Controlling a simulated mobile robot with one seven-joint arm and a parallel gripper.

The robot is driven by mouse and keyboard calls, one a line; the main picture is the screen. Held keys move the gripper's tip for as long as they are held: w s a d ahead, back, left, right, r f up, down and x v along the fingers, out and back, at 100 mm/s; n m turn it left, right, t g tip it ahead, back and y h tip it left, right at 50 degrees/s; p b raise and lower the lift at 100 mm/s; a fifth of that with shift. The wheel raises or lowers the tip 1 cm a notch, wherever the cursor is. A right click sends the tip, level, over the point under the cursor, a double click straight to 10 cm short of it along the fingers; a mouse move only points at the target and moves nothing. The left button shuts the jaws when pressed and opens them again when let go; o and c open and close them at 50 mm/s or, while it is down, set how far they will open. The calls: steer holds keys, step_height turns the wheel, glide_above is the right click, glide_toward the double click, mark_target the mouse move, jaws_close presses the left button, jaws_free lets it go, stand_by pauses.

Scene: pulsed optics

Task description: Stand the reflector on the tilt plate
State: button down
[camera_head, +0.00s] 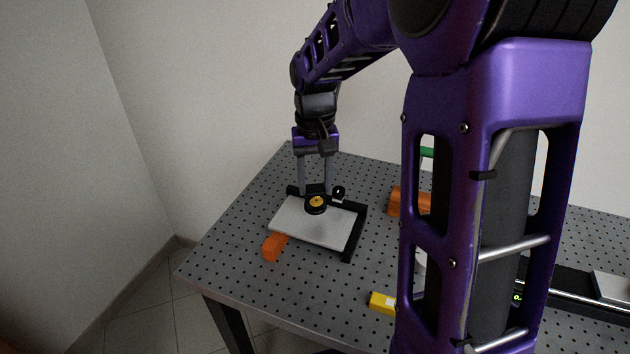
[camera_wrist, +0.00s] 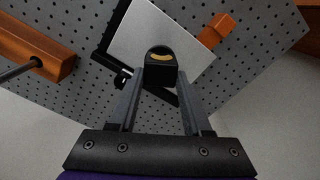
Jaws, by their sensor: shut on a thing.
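The tilt plate (camera_head: 300,227) is a flat light-grey plate in a black L-shaped frame on the perforated table; it also shows in the wrist view (camera_wrist: 133,41). The reflector (camera_head: 316,205) is a small black round piece with a gold face, at the plate's back edge in the head view. My gripper (camera_head: 314,192) points down and is shut on it. In the wrist view the reflector (camera_wrist: 160,68) sits between the fingertips of my gripper (camera_wrist: 160,78), over the plate's edge. I cannot tell whether its underside touches the plate.
A small orange block (camera_head: 274,246) is at the plate's front-left corner. A black knob (camera_head: 338,193) is close to my fingers. A larger orange block (camera_head: 397,201) stands to the right, and a yellow block (camera_head: 382,303) in front. My arm hides much of the right side.

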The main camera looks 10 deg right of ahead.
steer(key=shift+f, duration=0.15)
steer(key=shift+f+b, duration=1)
steer(key=shift+f, duration=0.35)
steer(key=shift+f, duration=0.3)
steer(key=shift+c, duration=1.3)
jaws_free()
step_height(320, 180, up, 17)
steer(key=p, duration=0.2)
steer(key=shift+r, duration=0.2)
